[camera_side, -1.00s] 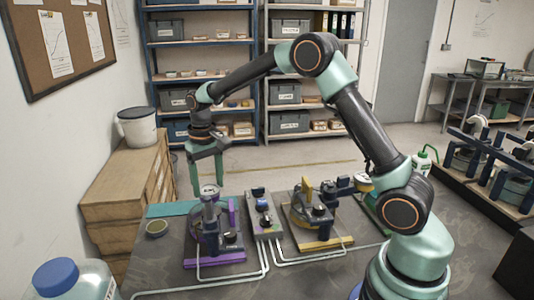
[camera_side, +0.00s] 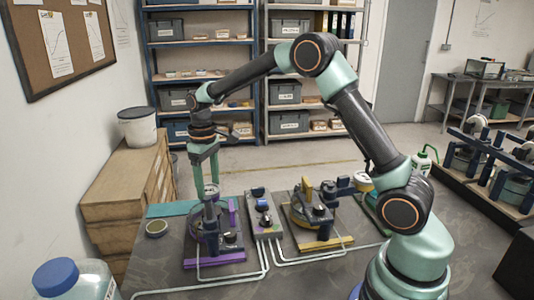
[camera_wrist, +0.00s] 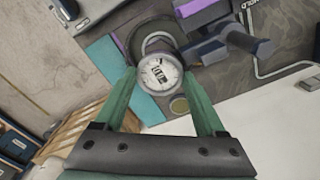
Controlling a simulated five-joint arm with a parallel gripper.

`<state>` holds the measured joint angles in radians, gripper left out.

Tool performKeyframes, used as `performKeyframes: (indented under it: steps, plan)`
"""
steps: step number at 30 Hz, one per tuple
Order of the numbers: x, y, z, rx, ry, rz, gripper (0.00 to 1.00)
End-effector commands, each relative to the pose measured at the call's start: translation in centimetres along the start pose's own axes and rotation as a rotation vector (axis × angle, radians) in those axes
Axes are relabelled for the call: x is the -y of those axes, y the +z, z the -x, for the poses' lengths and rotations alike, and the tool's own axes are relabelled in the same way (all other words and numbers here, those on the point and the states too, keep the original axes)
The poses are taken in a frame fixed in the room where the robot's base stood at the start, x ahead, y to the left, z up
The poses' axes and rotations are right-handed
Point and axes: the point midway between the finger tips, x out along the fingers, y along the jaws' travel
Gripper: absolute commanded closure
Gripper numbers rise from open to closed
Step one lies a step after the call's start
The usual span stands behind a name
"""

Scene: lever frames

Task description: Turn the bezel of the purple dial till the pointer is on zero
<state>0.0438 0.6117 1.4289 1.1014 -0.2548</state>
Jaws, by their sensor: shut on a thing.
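The purple dial (camera_side: 211,189) is a round gauge with a pale face. It stands on a dark fixture with a purple base plate (camera_side: 215,259). In the wrist view the dial face (camera_wrist: 160,73) lies between my two green fingertips, with dark marks on it. I cannot read where its pointer is against zero. My gripper (camera_side: 207,188) reaches down from above, one finger on each side of the dial, and is shut on its bezel. The fingers hide part of the rim.
A grey control box (camera_side: 264,215) with knobs stands right of the purple fixture. A similar fixture with a yellow base plate (camera_side: 325,244) is further right. Pale tubes run along the table front.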

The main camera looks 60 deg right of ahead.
Motion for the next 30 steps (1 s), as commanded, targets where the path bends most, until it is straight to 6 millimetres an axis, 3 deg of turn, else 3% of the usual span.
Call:
performKeyframes:
  steps: [7, 8, 9, 10, 20, 23, 30]
  plan:
    - [0.0, 0.0, 0.2, -0.002, 0.001, -0.001, 0.83]
    - [0.0, 0.0, 0.2, -0.002, 0.001, -0.001, 0.24]
    - [0.0, 0.0, 0.2, -0.002, 0.001, -0.001, 0.09]
    - [0.0, 0.0, 0.2, -0.002, 0.001, -0.001, 0.0]
    - [0.0, -0.1, 0.6, -0.002, 0.001, -0.002, 0.0]
    - [0.0, -0.1, 1.8, -0.004, 0.001, -0.002, 0.0]
    - [0.0, -0.1, 6.6, -0.006, 0.002, -0.002, 0.0]
